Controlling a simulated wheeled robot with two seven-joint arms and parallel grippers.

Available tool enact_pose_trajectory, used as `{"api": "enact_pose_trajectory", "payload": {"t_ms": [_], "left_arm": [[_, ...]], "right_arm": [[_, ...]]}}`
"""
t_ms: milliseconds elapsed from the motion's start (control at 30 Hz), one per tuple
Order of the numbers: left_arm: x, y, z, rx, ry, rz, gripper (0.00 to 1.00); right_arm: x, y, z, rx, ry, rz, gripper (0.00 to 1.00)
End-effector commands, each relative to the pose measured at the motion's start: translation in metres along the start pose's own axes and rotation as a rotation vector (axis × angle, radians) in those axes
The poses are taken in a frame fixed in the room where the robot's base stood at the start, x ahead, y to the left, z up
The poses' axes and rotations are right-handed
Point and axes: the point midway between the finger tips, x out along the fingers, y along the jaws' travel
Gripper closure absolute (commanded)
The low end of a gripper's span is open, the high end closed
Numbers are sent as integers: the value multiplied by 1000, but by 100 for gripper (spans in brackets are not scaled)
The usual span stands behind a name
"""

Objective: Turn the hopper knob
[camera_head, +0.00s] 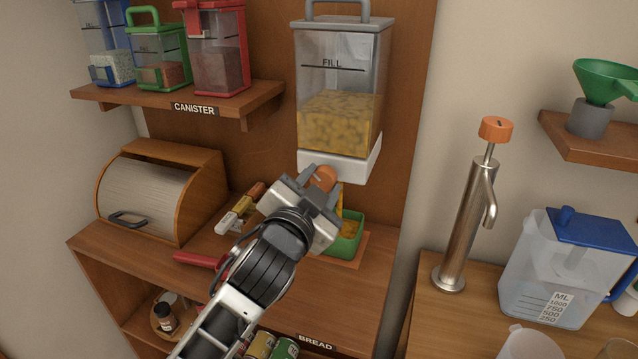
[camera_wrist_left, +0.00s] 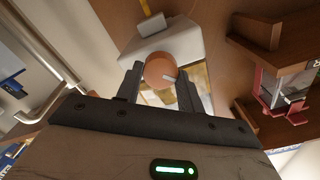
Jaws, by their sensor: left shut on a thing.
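The hopper (camera_head: 339,95) hangs on the wooden back panel, clear-walled, marked FILL, about half full of yellow pieces, with a white base. Its round orange knob (camera_head: 323,178) is on the front of that base. My left gripper (camera_head: 320,181) is shut on the knob, one finger on each side. In the left wrist view the knob (camera_wrist_left: 160,68) sits between the two dark fingers, and a light mark shows on its face. A green container (camera_head: 347,240) with yellow contents stands below the hopper, partly hidden by my gripper. My right gripper is not in view.
A shelf (camera_head: 247,98) with blue, green and red canisters is at upper left. A roll-top bread box (camera_head: 150,195) stands below it. A red-handled item (camera_head: 198,260) lies on the counter. A metal pump (camera_head: 465,225) and a blue-lidded pitcher (camera_head: 560,270) stand right.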

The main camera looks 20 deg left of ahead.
Motion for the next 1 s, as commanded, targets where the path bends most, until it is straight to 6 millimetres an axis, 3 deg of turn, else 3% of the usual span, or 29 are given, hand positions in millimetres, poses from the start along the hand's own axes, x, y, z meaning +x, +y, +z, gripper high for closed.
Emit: {"api": "enact_pose_trajectory", "payload": {"t_ms": [500,533,600,1000], "left_arm": [[0,-1,0,23,0,-1,85],[0,-1,0,23,0,-1,57],[0,-1,0,22,0,-1,41],[-3,2,-1,21,3,3,41]], "right_arm": [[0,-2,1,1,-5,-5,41],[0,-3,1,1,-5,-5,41],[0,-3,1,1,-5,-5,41],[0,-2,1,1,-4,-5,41]]}}
